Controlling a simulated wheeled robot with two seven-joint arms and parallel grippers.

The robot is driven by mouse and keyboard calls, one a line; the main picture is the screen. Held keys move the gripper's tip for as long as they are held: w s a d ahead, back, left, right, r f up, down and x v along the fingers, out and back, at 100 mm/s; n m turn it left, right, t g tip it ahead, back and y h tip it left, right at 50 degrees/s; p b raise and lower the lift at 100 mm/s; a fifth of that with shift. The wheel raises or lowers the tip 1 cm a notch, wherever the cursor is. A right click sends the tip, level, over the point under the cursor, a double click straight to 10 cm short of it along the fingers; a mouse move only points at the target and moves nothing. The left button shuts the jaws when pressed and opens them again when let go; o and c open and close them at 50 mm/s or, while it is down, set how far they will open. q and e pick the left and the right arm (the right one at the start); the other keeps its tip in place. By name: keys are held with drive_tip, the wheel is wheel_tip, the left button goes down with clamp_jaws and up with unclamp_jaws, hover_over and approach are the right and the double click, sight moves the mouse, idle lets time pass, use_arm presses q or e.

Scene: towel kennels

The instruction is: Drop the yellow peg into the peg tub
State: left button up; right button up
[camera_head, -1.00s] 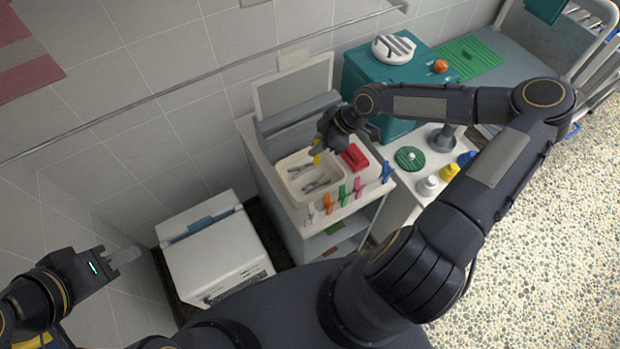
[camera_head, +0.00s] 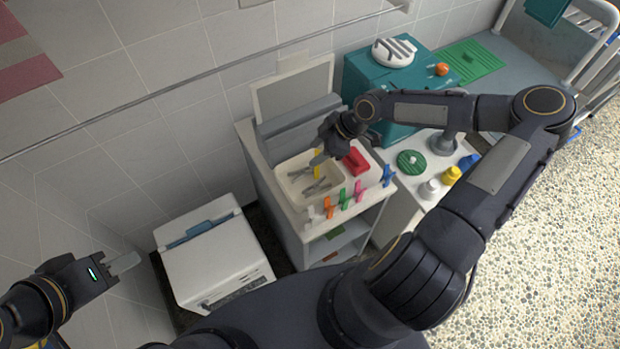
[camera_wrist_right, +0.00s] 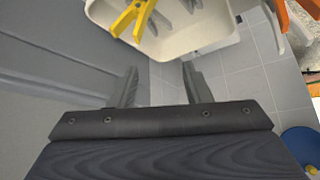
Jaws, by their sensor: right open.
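The yellow peg (camera_head: 317,166) is just below my right gripper (camera_head: 319,158), over the cream peg tub (camera_head: 285,187). In the right wrist view, the yellow peg (camera_wrist_right: 131,17) shows beyond the spread fingers of my right gripper (camera_wrist_right: 158,88), apart from them. It overlaps the peg tub (camera_wrist_right: 190,45) and the grey pegs inside; I cannot tell whether it rests there or is in the air. My right gripper is open and empty. My left gripper (camera_head: 124,263) is at the far left, away from the tub; its finger gap is not clear.
Orange, green, pink and blue pegs (camera_head: 342,198) stand along the cart's front edge. A red box (camera_head: 355,160) is right of the tub. A teal crate (camera_head: 370,85) stands behind, and a white bin (camera_head: 215,262) sits lower left.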

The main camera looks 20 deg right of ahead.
drive_tip(key=v, duration=0.7)
drive_tip(key=shift+r, duration=0.2)
drive_tip(key=shift+s+d, duration=0.1)
drive_tip(key=s+a+r+m+t+h, duration=0.1)
drive_tip(key=s+a+r+m, duration=0.1)
drive_tip(key=s+r+m, duration=0.5)
drive_tip(key=s+a+r+m+t+h, duration=0.1)
drive_tip(key=s+a+r+m, duration=0.2)
drive_tip(key=s+r+m, duration=0.5)
drive_tip(key=s, duration=0.5)
drive_tip(key=shift+s+a+t, duration=0.3)
drive_tip(key=shift+t, duration=0.1)
